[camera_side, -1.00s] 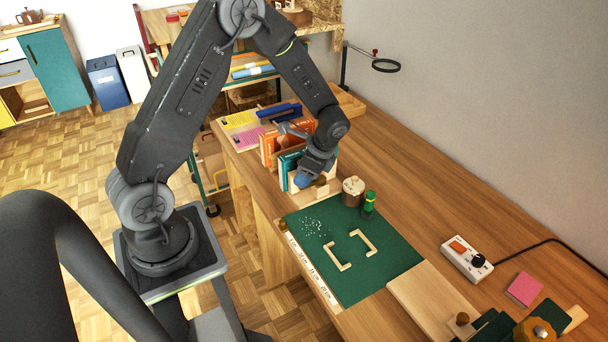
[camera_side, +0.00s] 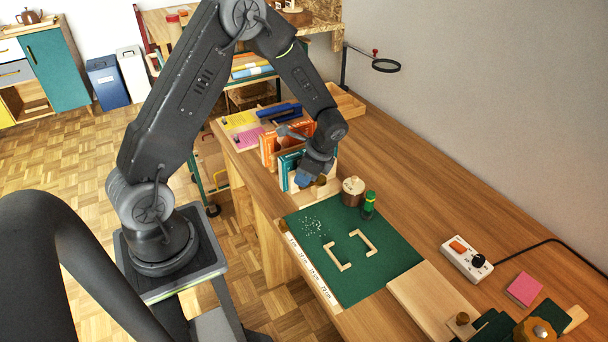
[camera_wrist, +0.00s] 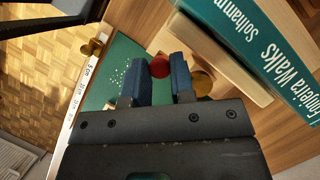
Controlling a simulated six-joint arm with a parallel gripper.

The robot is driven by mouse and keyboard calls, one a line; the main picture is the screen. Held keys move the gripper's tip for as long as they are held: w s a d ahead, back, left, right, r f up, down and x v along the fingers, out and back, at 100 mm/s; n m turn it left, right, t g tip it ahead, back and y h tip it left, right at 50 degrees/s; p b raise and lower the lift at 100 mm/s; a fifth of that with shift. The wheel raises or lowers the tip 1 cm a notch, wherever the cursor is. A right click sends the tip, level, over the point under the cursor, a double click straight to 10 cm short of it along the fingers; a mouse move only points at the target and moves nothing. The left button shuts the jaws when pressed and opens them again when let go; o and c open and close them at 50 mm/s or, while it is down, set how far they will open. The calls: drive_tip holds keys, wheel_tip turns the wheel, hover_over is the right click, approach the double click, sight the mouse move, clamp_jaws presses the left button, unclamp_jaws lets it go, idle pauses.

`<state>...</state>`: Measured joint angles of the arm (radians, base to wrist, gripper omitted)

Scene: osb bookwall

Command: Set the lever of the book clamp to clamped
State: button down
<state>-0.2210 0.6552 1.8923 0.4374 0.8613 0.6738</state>
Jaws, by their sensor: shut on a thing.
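My gripper (camera_wrist: 158,70) has two blue fingers, shut on the red knob (camera_wrist: 160,67) of the clamp lever. The rest of the lever is hidden by the fingers. The book clamp's wooden block (camera_wrist: 228,68) lies just right of the fingers in the wrist view, with a round brass part (camera_wrist: 202,84) beside the right finger. Teal books (camera_wrist: 262,45) stand against the block. In the side view, my gripper (camera_side: 306,178) is at the near end of the book row, and the red knob is hidden there.
A green mat (camera_side: 310,225) with wooden corner pieces lies in front of the clamp. A round wooden pot (camera_side: 353,191) and a green glue stick (camera_side: 369,204) stand close to my gripper. Orange books (camera_side: 270,148) stand behind.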

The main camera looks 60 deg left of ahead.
drive_tip(key=shift+d, duration=0.1)
drive_tip(key=w+d+n+h, duration=0.4)
drive_tip(key=n+h, duration=0.1)
drive_tip(key=n, duration=1)
drive_tip(key=shift+w+d+g, duration=0.25)
drive_tip(key=shift+d+g, duration=0.05)
drive_tip(key=shift+d, duration=0.05)
idle(0.5)
drive_tip(key=c, duration=1)
unclamp_jaws()
drive_tip(key=v, duration=1.4)
drive_tip(key=shift+a+f, duration=0.15)
drive_tip(key=shift+a, duration=0.1)
